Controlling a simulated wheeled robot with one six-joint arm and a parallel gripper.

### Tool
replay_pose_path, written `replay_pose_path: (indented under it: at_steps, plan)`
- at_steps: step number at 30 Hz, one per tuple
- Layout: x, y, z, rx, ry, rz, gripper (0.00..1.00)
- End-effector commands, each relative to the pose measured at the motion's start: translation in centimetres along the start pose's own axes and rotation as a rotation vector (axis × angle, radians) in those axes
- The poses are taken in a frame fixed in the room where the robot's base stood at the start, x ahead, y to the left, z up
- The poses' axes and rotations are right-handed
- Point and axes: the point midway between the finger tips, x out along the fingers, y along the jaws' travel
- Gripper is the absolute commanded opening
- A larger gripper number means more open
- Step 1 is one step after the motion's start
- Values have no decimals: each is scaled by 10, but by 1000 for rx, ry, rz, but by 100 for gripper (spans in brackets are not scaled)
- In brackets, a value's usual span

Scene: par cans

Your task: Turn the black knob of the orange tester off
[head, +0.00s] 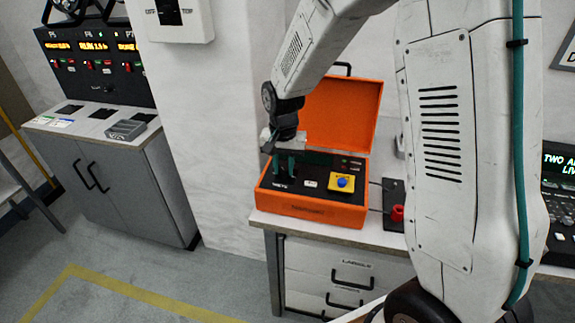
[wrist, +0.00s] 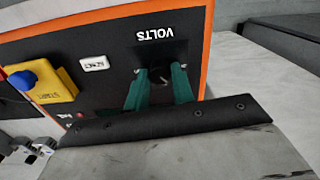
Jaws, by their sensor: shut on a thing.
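The orange tester (head: 318,211) is an open case on the bench, its lid (head: 345,115) raised at the back. In the wrist view its orange rim (wrist: 207,50) frames a dark panel. The black knob (wrist: 160,75) is by the white VOLTS lettering and is mostly hidden between my fingers. My gripper (wrist: 158,80), with teal fingers, is shut on the knob, one finger on each side. In the head view my gripper (head: 285,168) reaches down onto the left part of the panel. The knob's pointer direction cannot be made out.
On the panel, a blue button on a yellow START block (wrist: 52,90) and a white labelled button (wrist: 95,63) sit beside the knob. A red knob on a dark box (head: 397,213) stands right of the case. A white wall (head: 215,120) rises to the left.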

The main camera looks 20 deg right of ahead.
Motion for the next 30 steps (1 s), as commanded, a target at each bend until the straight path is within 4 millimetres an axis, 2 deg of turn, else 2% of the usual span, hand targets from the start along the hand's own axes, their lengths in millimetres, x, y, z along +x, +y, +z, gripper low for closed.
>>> replay_pose_path:
  at_steps: [30]
  plan:
    - [3,2,4,-962,-14,1,2]
